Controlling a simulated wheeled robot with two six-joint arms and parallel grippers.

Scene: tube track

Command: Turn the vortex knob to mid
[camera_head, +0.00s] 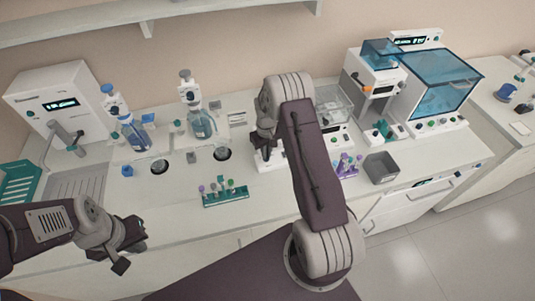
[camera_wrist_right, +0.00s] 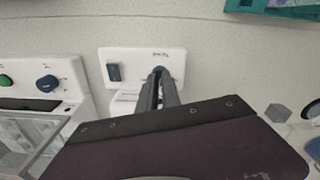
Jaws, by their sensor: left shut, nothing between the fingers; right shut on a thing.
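The white vortex panel (camera_wrist_right: 118,61) shows in the right wrist view, with a dark rocker switch (camera_wrist_right: 114,72) on its left part and a dark blue vortex knob (camera_wrist_right: 159,70) to the right of it. My right gripper (camera_wrist_right: 159,82) is shut on the knob from above. Its fingers and body hide much of the knob, and I cannot read its pointer. In the head view my right gripper (camera_head: 263,145) reaches down to the white vortex base (camera_head: 269,165); the knob is hidden there. My left gripper (camera_head: 121,262) is shut and empty at the lower left, off the front of the bench.
A tube rack (camera_head: 225,195) stands in front of the vortex base to the left. A purple rack (camera_head: 347,165) and a grey bin (camera_head: 381,168) stand to the right. In the wrist view, a neighbouring device has a green button (camera_wrist_right: 6,80) and another blue knob (camera_wrist_right: 47,83).

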